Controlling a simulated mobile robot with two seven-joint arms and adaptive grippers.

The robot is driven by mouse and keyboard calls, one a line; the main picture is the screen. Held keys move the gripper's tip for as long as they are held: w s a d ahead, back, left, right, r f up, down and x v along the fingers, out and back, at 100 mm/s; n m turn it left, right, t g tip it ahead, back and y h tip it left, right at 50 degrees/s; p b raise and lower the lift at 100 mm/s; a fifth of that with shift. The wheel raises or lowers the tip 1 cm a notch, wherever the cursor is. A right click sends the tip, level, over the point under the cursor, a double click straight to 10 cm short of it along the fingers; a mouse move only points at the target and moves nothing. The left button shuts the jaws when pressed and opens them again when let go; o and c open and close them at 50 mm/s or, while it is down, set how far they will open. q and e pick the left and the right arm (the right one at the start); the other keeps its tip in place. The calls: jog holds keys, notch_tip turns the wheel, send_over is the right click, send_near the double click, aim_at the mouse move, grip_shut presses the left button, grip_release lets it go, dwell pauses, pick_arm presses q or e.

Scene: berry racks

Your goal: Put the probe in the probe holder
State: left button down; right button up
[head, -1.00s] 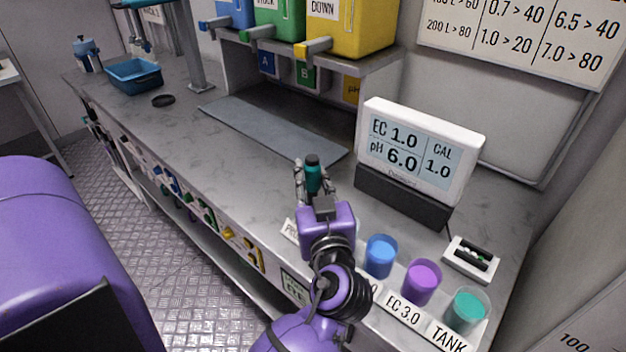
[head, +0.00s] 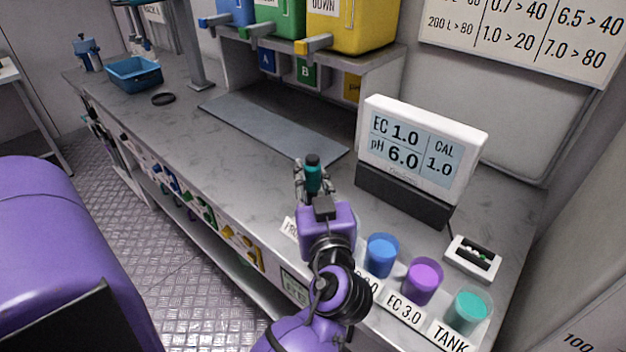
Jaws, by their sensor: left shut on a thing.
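My left gripper (head: 314,184) is shut on the teal probe (head: 313,178), which has a black top. It holds the probe roughly upright over the bench, left of the meter. I cannot tell how far its lower end is above the bench, because the fingers and wrist cover it. A white label (head: 290,229), partly hidden by my arm, stands at the bench's front edge. I cannot make out the probe holder for sure; my arm hides the area behind the label. My right gripper is not in view.
The meter (head: 423,150) stands behind and right of my gripper. Blue (head: 381,256), purple (head: 422,281) and teal (head: 467,312) cups line the front right. A small white tray (head: 489,243) sits behind them.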

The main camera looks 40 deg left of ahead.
pick_arm(q)
jog(key=c, duration=1.4)
grip_release()
notch_tip(320, 180, up, 10)
